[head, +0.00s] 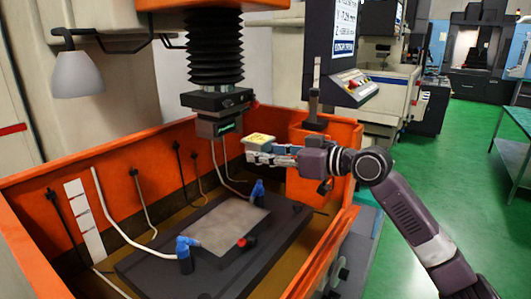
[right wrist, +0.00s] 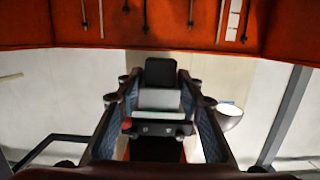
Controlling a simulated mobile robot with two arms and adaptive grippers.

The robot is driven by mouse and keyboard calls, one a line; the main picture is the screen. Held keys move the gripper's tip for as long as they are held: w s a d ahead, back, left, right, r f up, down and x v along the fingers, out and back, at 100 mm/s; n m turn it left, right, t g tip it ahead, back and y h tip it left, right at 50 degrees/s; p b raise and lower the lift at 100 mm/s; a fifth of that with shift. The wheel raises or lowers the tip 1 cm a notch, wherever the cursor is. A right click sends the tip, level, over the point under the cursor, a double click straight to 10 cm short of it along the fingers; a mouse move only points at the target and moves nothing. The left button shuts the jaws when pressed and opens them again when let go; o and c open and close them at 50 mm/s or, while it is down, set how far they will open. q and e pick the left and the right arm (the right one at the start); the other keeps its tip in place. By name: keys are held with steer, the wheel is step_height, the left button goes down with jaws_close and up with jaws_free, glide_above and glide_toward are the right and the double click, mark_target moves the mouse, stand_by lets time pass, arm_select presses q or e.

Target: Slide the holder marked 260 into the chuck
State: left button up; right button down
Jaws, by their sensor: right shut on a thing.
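My right gripper (head: 264,151) reaches in from the right over the tank. It is shut on a small block with a yellow top, the holder (head: 259,139); no number on it is legible. In the right wrist view the two fingers (right wrist: 160,86) flank dark and grey blocks; which part is holder and which chuck is hard to tell. My left gripper is out of view.
An orange tank wall (head: 120,180) surrounds a dark table with a grey plate (head: 222,222) and blue nozzles (head: 258,192). Thin hoses (head: 138,198) stand along the back wall. A control console (head: 350,88) is behind the gripper. The space above the plate is clear.

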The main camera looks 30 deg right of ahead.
mark_target(251, 149)
steer(key=shift+r+p+x, duration=0.2)
steer(key=shift+p+x, duration=0.45)
steer(key=shift+x, duration=0.2)
steer(key=shift+r+p+x, duration=0.2)
steer(key=shift+p+x, duration=0.4)
steer(key=shift+x, duration=0.25)
steer(key=shift+w+a, duration=0.15)
steer(key=shift+w, duration=0.15)
steer(key=shift+f, duration=0.1)
steer(key=shift+w, duration=0.15)
steer(key=shift+r+p+x, duration=0.15)
steer(key=shift+p+x, duration=0.55)
steer(key=shift+x, duration=0.35)
steer(key=shift+r+p+x, duration=0.15)
steer(key=shift+p+x, duration=0.5)
steer(key=shift+x, duration=0.4)
steer(key=shift+w, duration=0.1)
